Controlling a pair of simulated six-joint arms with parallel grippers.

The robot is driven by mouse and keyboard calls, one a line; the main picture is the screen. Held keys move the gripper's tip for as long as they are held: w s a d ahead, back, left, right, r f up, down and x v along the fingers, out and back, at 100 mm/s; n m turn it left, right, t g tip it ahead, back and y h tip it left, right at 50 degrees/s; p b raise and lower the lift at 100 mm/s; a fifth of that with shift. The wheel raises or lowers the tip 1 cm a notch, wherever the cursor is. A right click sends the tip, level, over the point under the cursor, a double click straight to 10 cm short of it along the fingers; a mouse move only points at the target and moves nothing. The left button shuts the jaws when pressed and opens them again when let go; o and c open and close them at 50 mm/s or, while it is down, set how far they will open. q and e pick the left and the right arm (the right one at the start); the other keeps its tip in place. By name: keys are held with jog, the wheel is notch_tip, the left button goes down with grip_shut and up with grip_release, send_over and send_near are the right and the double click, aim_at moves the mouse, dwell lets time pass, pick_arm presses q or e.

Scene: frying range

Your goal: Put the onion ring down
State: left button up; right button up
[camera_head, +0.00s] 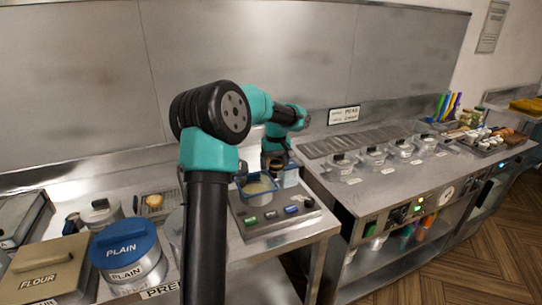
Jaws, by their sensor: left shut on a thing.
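My left gripper (274,148) is at the far end of my teal and black arm, low over the back of the fryer unit. It is shut on a small brown thing, the onion ring (277,162), which is partly hidden and too small to show clearly. Just in front of it is a blue-rimmed container (258,186) with pale yellow contents. Another blue-rimmed container (291,177) stands to its right. My right gripper is not in view.
A small tray (143,209) with a round golden piece (154,200) lies left of my arm. A blue-lidded PLAIN tub (125,245) and a FLOUR box (42,270) stand front left. A steel counter (375,190) with several lidded pans extends right. A steel wall rises behind.

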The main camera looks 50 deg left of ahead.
pick_arm(q)
jog(key=shift+s+a+r, duration=0.25)
jog(key=shift+a+r, duration=0.25)
jog(key=shift+a, duration=0.35)
jog(key=shift+w, duration=0.1)
jog(key=w+a+f, duration=0.1)
jog(key=w+a, duration=0.9)
jog(key=a, duration=0.2)
jog(key=shift+f, duration=0.25)
jog(key=shift+a, duration=0.15)
jog(key=shift+f, duration=1.75)
jog(key=shift+f, duration=0.6)
